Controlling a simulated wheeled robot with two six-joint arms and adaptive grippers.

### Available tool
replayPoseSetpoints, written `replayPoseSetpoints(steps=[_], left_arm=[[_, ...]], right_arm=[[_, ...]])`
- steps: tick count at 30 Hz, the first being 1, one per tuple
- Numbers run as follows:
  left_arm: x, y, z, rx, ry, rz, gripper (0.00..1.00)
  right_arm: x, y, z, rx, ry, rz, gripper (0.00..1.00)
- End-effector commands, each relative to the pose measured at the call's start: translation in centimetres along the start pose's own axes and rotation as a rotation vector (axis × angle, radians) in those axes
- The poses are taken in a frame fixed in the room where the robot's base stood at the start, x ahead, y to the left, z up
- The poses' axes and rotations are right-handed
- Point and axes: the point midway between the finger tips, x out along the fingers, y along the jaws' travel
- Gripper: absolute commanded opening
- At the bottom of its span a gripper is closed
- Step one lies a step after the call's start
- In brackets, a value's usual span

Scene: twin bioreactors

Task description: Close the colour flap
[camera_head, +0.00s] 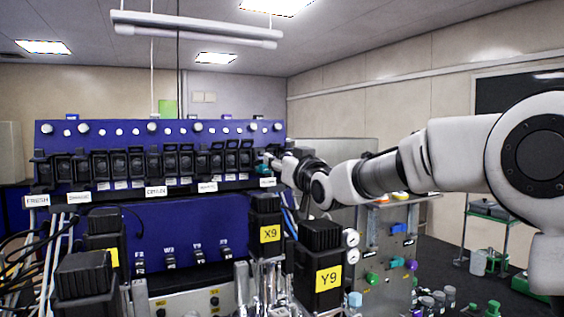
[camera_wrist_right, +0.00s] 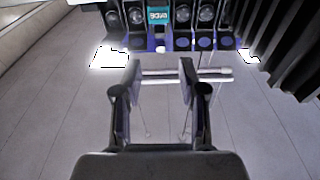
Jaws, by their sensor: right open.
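A row of black flap units (camera_head: 153,163) runs along the blue panel, several of them side by side. A teal piece (camera_head: 262,169) shows at the right end of the row, next to my right gripper (camera_head: 272,160). In the head view the gripper partly hides the row's end. My left gripper is not in view.
Black-topped units marked X9 (camera_head: 265,206) and Y9 (camera_head: 322,235) stand in front of the panel, below my right arm. A panel with gauges and coloured fittings (camera_head: 385,250) stands to the right. Cables (camera_head: 45,255) hang at the left.

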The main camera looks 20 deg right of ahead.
Motion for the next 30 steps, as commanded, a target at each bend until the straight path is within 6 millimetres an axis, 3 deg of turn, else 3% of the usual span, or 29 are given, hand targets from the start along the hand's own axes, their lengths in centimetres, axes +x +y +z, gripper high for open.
replayPoseSetpoints(steps=[3,11,20,30], left_arm=[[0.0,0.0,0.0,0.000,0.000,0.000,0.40],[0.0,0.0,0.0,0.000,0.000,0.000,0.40],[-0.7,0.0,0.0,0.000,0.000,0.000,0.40],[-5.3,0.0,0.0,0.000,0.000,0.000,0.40]], right_arm=[[-0.9,0.0,0.1,0.000,0.000,0.000,0.42],[-0.9,0.0,0.0,-0.001,-0.001,0.000,0.42],[3.7,0.0,-0.1,-0.002,-0.127,0.001,0.42],[9.7,0.0,0.3,-0.002,-0.126,0.000,0.42]])
